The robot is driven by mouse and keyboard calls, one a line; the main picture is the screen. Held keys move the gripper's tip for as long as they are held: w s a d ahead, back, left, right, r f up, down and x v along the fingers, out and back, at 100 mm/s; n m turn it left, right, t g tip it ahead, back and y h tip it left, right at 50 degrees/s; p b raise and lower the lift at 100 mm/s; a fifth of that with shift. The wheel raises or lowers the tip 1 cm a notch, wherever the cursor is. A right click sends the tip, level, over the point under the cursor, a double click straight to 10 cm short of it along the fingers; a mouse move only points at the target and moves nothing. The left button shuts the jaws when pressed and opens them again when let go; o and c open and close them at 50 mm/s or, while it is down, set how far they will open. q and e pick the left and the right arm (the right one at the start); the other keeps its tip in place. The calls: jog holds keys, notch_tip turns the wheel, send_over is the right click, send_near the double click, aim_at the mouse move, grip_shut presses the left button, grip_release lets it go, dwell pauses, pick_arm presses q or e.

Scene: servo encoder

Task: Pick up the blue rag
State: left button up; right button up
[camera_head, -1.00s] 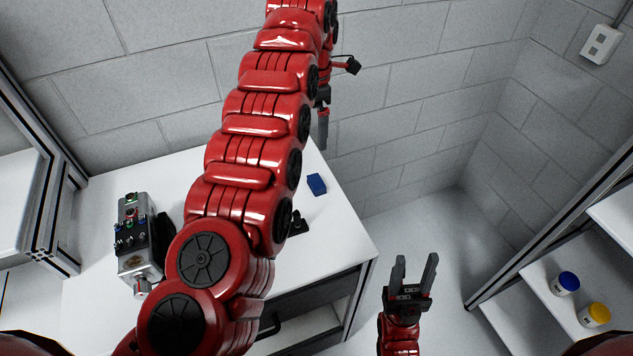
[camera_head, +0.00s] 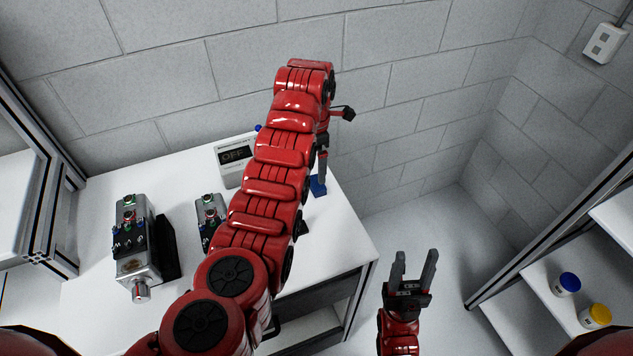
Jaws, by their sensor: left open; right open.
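The blue rag (camera_head: 318,187) lies on the white table top near its right edge. My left gripper (camera_head: 321,177) points down right over the rag, and its fingertips overlap the rag's upper part in the picture. I cannot tell whether they touch it. The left gripper is open. My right gripper (camera_head: 412,268) is open and empty, pointing up over the floor to the right of the table.
Two grey motor units (camera_head: 137,250) stand on the table's left; the second (camera_head: 210,222) is partly behind my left arm. A box reading OFF (camera_head: 234,157) stands at the back. Shelves at right hold a blue-lidded jar (camera_head: 566,284) and a yellow-lidded jar (camera_head: 596,316).

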aim_at(317, 183)
pick_arm(q)
jog(key=shift+f, duration=0.85)
jog(key=shift+f+p, duration=0.5)
jog(key=shift+p, duration=0.3)
jog(key=f+p, duration=0.1)
jog(key=f, duration=0.2)
jog(key=shift+d+f, duration=0.1)
jog(key=shift+d, duration=0.1)
jog(key=shift+f, duration=0.7)
jog(key=c, duration=1.2)
jog(key=shift+c, duration=0.2)
jog(key=shift+r, duration=0.2)
